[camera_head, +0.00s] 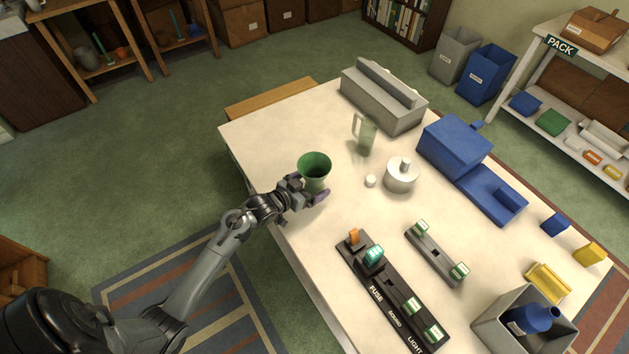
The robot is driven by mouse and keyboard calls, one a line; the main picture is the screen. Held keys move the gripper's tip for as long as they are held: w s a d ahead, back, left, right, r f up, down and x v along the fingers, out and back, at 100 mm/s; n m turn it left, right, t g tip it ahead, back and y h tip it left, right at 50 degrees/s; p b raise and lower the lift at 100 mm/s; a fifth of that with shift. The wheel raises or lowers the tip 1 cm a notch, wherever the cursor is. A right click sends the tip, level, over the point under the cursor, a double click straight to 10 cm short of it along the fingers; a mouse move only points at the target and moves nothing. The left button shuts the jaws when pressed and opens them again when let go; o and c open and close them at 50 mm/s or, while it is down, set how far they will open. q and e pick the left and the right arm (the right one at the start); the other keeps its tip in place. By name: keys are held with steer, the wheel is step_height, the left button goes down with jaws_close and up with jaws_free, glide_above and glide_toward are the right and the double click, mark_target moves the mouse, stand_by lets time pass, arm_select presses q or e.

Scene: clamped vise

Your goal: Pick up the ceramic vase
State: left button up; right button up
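The green ceramic vase (314,168), with a wide flared mouth, is upright at the near left edge of the white table (290,240). My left gripper (309,189) is at the vase's lower body, with one finger to its left and a purple-tipped finger at its lower right. The fingers straddle the vase, but I cannot tell whether they press on it or whether it is lifted. The gripper partly hides the vase's base. My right gripper is not in view.
A clear pitcher (363,133), a small white knob (370,181) and a round grey lidded pot (401,176) stand right of the vase. A dark fuse board (390,295) lies nearer. A grey toolbox (384,98) and blue machine (456,149) stand farther right.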

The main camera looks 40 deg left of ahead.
arm_select(q)
steer(key=shift+c, duration=0.3)
steer(key=c, duration=1.4)
steer(key=shift+r, duration=0.1)
steer(key=shift+c, duration=0.3)
steer(key=shift+r, duration=0.1)
